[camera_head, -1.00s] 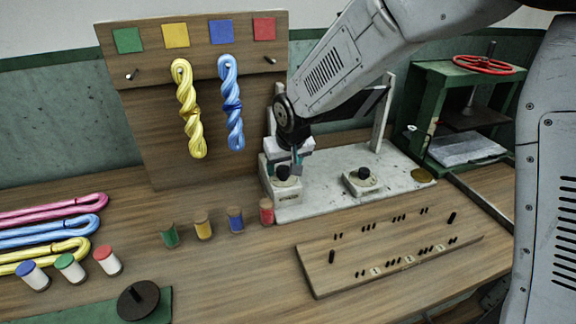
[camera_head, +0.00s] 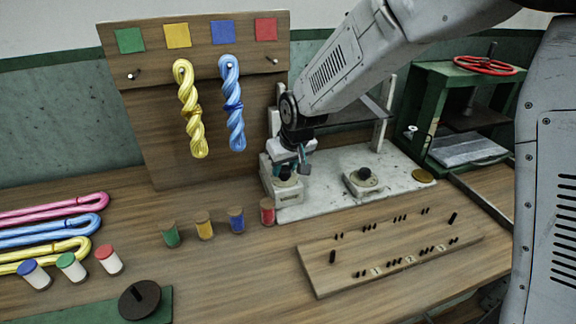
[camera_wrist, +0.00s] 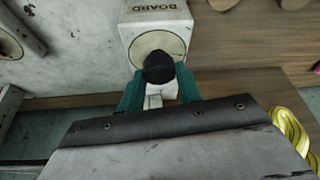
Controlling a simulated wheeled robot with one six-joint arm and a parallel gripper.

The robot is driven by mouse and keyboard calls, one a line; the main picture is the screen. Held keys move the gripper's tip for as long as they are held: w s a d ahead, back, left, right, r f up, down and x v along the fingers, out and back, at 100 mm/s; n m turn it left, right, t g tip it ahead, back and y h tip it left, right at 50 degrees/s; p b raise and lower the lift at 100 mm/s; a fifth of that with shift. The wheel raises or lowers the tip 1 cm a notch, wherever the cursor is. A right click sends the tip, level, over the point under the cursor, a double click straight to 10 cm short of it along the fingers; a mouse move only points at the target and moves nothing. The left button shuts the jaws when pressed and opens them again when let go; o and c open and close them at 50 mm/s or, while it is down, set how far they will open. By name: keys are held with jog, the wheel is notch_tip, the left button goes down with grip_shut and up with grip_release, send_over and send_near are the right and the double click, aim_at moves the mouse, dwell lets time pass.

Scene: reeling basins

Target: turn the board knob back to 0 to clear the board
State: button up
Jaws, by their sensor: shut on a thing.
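The board knob (camera_wrist: 158,68) is a black knob on a round pale dial on a white block (camera_wrist: 154,12) marked BOARD in the wrist view. My gripper (camera_wrist: 160,88) has its teal fingers on either side of the knob, shut on it. In the head view my gripper (camera_head: 298,165) is over the left block of the white stand and partly covers the knob (camera_head: 284,173). The dial's marks are too small or hidden, so I cannot tell the knob's setting.
A second black knob (camera_head: 364,174) sits on the same white base (camera_head: 400,178). A wooden peg board (camera_head: 390,262) lies in front. Several coloured spools stand to the left, the red one (camera_head: 267,211) closest. Yellow (camera_head: 190,110) and blue (camera_head: 232,105) skeins hang behind.

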jog(key=n, duration=0.2)
jog(key=n+g+y, duration=0.1)
jog(key=n, duration=0.1)
jog(key=n+y, duration=0.1)
jog(key=n, duration=0.1)
jog(key=shift+w+d+n+g, duration=0.25)
jog(key=shift+n+g, duration=0.05)
dwell(0.5)
jog(key=o, duration=1)
jog(key=shift+w+d, duration=0.1)
jog(key=shift+d, duration=0.1)
jog(key=shift+a, duration=0.25)
jog(key=v, duration=0.8)
